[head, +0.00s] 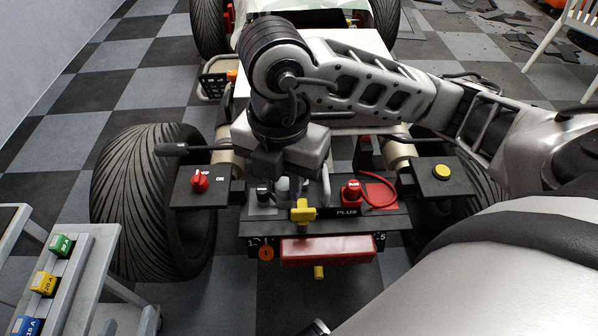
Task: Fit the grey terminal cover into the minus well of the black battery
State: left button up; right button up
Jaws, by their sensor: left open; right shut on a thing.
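The black battery (393,221) sits at the middle of the vehicle's rear, with a PLUS label on its front right. My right gripper (288,168) comes in from the right and points down over the left half of the battery. It is shut on what looks like the grey terminal cover (283,187), a pale grey piece showing just below the fingers. The fingers hide most of it, and the minus well is not clearly visible. I cannot tell whether the cover touches the battery. My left gripper is not in view.
A red plus terminal (352,190) with a red cable is on the right, a dark grey part (263,191) on the left. A yellow T-handle (303,211) stands at the front. Switch boxes with a red knob (200,180) and yellow button (441,171) flank the battery.

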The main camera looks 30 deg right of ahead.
jog(key=shift+d+f+m, duration=0.1)
jog(key=shift+f+m, duration=0.05)
jog(key=shift+m, duration=0.25)
jog(key=w+d+f+b, duration=0.1)
jog(key=w+d+f, duration=0.3)
jog(key=w, duration=0.1)
jog(key=w+d+f+b, duration=0.1)
jog(key=w+d+f, duration=0.3)
jog(key=d+f, duration=0.1)
jog(key=shift+w, duration=0.35)
jog(key=shift+w+f, duration=0.1)
jog(key=shift+f, duration=0.15)
jog(key=shift+w+d+f, duration=0.15)
jog(key=shift+f, duration=1.5)
jog(key=shift+f+b, duration=0.15)
jog(key=shift+b, duration=0.15)
jog(key=o, duration=1)
jog(key=shift+c, duration=0.2)
